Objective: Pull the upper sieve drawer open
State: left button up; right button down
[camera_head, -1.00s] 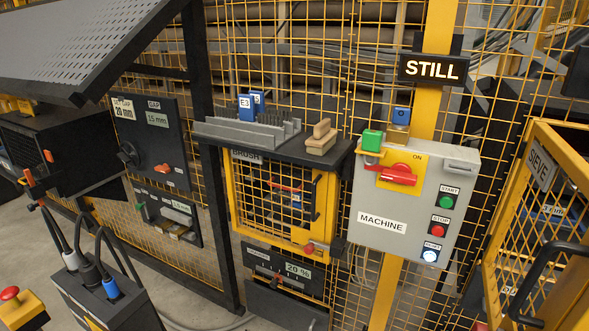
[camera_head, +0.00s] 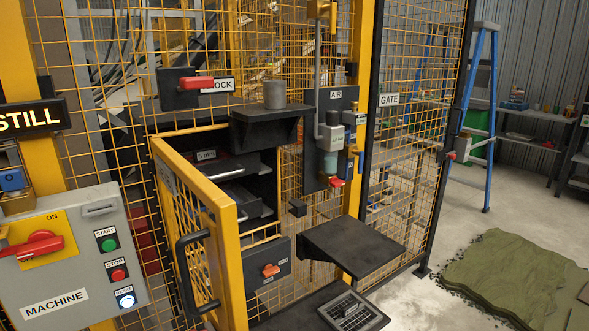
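The sieve cabinet stands in the middle of the head view behind the yellow mesh door (camera_head: 228,250), which is swung open toward me. I cannot tell how far either drawer is pulled out. Neither of my grippers is in view.
The door's black handle (camera_head: 188,275) sticks out toward me. A black shelf (camera_head: 270,113) with a grey cup (camera_head: 275,94) overhangs the cabinet's right side. Black side tables (camera_head: 352,245) stand at lower right. The grey machine box (camera_head: 75,270) is at left.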

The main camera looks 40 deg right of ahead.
aim_at(241, 164)
jog(key=z, duration=1)
